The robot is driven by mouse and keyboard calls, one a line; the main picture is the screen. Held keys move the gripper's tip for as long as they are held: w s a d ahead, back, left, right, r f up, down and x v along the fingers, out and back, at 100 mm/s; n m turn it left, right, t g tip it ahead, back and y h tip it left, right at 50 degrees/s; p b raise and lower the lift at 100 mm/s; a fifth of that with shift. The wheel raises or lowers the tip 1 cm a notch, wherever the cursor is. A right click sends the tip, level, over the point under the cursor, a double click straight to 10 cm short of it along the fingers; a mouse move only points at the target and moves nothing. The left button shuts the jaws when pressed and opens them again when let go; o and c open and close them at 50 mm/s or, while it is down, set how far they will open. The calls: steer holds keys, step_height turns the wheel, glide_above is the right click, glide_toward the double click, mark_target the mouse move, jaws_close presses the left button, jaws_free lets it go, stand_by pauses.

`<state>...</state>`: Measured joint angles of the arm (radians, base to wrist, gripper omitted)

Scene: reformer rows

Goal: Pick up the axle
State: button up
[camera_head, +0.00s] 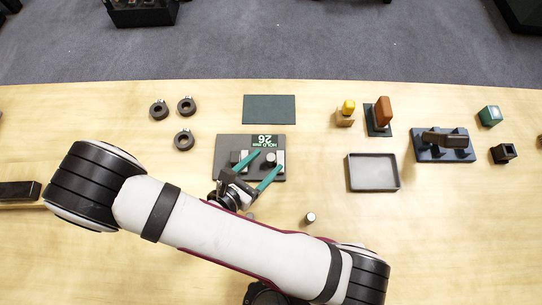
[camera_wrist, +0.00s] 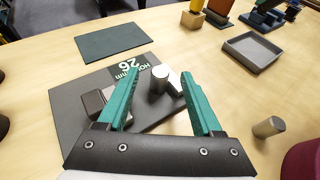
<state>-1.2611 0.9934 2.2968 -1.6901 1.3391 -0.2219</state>
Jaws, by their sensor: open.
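A dark grey plate (camera_head: 222,147) with white print including "26" lies mid-table; it also shows in the wrist view (camera_wrist: 72,100). A silver-grey cylindrical part (camera_wrist: 172,88), possibly the axle, is on it with a round light end; it shows in the head view (camera_head: 270,157). A dark block (camera_wrist: 100,103) sits on the plate beside it. My gripper (camera_head: 264,160) is open above the plate, its green fingers apart. In the wrist view the gripper (camera_wrist: 160,92) has the cylindrical part between and beyond its fingers. I cannot tell whether they touch it. Its lower part is partly hidden.
A grey tray (camera_head: 372,187), a blue stand (camera_head: 425,154) with a dark bar (camera_head: 444,138), and an orange-brown block (camera_head: 383,112) are farther right. Black rings (camera_head: 184,139) lie left. A green mat (camera_head: 269,109) lies behind.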

steer(key=shift+x, duration=0.95)
jaws_close()
